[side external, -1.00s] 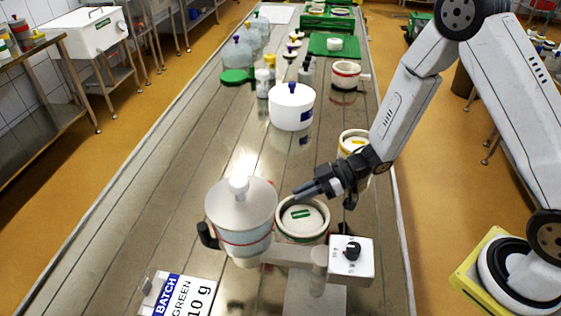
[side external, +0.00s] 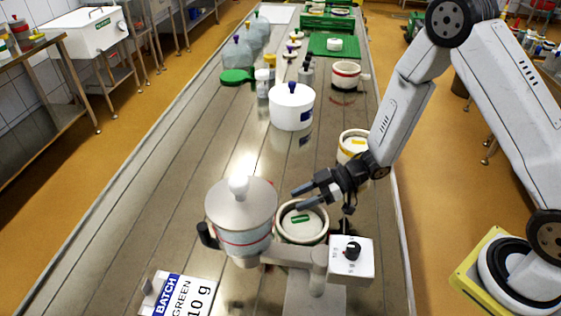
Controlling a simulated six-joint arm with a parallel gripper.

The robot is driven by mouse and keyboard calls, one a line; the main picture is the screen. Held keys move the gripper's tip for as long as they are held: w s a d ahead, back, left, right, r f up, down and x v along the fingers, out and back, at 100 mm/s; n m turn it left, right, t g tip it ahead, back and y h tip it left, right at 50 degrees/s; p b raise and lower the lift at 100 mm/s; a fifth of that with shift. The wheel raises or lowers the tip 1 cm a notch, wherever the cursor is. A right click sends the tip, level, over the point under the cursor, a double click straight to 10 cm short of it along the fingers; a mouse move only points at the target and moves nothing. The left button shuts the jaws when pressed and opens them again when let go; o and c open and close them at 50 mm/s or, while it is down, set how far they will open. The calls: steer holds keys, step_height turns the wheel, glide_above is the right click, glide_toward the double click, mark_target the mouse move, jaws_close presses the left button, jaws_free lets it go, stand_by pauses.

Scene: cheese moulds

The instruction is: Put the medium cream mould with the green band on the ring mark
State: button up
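A cream round mould (side external: 302,236) stands on the steel table at the lower centre, behind a scale-like stand. Its white top has a short green bar, and part of its side is hidden by the stand. My gripper (side external: 299,198) is just above its back rim, with its two dark fingers apart and nothing seen between them. I cannot tell whether a finger touches the mould. A cream mould with a yellow band (side external: 349,156) stands behind my gripper, partly hidden by my arm. A red-banded mould (side external: 345,82) stands farther back. I cannot make out the ring mark.
A hopper with a white knob (side external: 241,215) stands close on the left of the mould. A white lidded pot (side external: 291,112) and several bottles stand farther back. A batch card (side external: 180,296) lies at front left. The table's left middle is clear.

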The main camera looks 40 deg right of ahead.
steer(key=shift+r, duration=0.15)
steer(key=shift+d+r, duration=0.1)
steer(key=shift+d, duration=0.05)
steer(key=v, duration=1.1)
steer(key=shift+s+d, duration=0.2)
steer(key=shift+d, duration=0.1)
steer(key=shift+w, duration=0.1)
